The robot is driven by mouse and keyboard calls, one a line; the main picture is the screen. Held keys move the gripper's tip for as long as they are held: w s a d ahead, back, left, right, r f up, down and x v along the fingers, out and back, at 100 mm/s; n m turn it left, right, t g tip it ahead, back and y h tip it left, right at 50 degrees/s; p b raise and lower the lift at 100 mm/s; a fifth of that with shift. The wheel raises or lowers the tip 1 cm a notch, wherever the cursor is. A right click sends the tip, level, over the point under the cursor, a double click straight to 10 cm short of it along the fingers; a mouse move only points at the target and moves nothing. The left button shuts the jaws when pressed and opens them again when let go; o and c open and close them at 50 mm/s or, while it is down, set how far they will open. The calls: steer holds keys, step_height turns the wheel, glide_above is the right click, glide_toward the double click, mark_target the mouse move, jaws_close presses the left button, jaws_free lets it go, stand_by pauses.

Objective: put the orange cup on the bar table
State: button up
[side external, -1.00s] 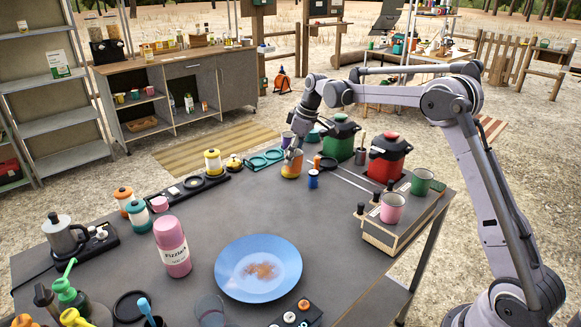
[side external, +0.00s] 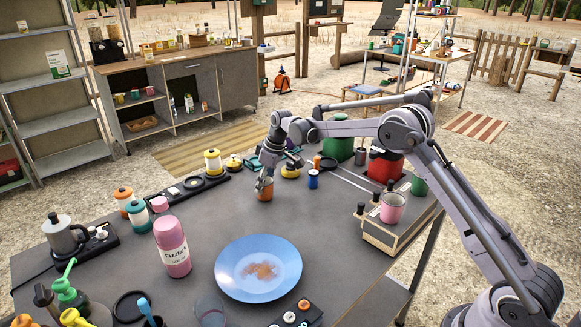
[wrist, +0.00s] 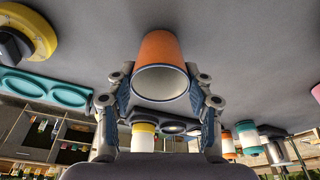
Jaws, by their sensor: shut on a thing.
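The orange cup (side external: 264,190) is between the fingers of my gripper (side external: 268,176) over the large dark table (side external: 205,220). In the wrist view the orange cup (wrist: 157,50) shows its pale rim and inside, with a finger on each side of it. My gripper (wrist: 160,88) is shut on it. The side view does not clearly show whether the cup's base touches the tabletop. I cannot tell from the pictures which table is the bar table.
A blue plate (side external: 258,285) and a pink bottle (side external: 172,250) stand nearer the camera. A small blue cup (side external: 313,179), a yellow-lidded thing (side external: 290,170) and a red canister (side external: 384,168) stand to the right. The tabletop between plate and cup is clear.

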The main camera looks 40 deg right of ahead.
steer(key=shift+f, duration=0.2)
steer(key=o, duration=1.2)
steer(key=s+r+m, duration=0.1)
steer(key=s+r, duration=0.4)
steer(key=r, duration=0.4)
steer(key=s+r, duration=0.5)
steer(key=r, duration=0.4)
steer(key=s+a+r+m+t, duration=0.1)
steer(key=s+a+r+t, duration=0.15)
steer(key=s, duration=0.75)
steer(key=s+f+m, duration=0.1)
steer(key=s+f, duration=0.1)
steer(key=s, duration=0.4)
steer(key=s+a+f+m+t+h, duration=0.1)
steer(key=s+f, duration=0.2)
steer(key=s, duration=0.3)
steer(key=s+a+f+m, duration=0.1)
steer(key=s+f, duration=0.1)
steer(key=s, duration=0.3)
steer(key=shift+s+a+f+t, duration=0.25)
steer(key=shift+s+f+t, duration=0.05)
steer(key=shift+s+t, duration=0.1)
